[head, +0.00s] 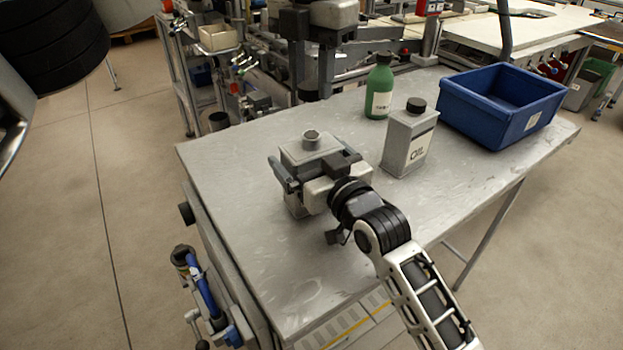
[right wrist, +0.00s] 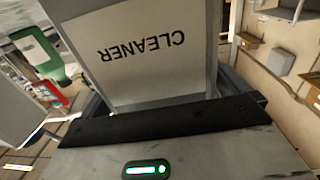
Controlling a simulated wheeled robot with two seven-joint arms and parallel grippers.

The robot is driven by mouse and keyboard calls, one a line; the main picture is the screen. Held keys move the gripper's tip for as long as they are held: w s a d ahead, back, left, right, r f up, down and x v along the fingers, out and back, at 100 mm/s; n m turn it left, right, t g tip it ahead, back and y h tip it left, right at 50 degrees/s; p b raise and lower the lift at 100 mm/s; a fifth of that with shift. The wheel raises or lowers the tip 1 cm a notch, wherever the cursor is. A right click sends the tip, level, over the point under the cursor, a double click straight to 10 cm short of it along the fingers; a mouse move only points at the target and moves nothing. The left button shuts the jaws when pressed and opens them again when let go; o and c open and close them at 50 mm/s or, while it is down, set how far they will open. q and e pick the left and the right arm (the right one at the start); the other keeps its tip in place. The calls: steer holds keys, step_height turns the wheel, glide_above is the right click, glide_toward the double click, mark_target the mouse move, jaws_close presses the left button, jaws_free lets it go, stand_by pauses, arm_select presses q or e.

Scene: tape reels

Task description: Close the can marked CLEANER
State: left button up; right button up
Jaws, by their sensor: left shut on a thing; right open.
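The can marked CLEANER (head: 307,155) is a grey rectangular can standing on the metal table, its round neck bare on top. Its label (right wrist: 140,50) reads upside down in the right wrist view. My right gripper (head: 316,170) is open, its fingers either side of the can and its palm facing the label. My left gripper (head: 312,80) points down above and beyond the can in the head view. It is shut on a small black cap (head: 309,93), partly hidden between the fingers and apart from the neck.
A grey can with a black cap (head: 408,140) stands right of the CLEANER can. A green bottle (head: 379,90) stands behind it. A blue bin (head: 480,118) is at the table's far right. The table's (head: 235,165) left and front parts are clear.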

steer(key=shift+w+a, duration=0.15)
steer(key=shift+w, duration=0.1)
steer(key=c, duration=1.2)
arm_select(q)
glide_above(312, 135)
steer(key=shift+f, duration=2.5)
steer(key=shift+f, duration=0.9)
steer(key=shift+f, duration=0.55)
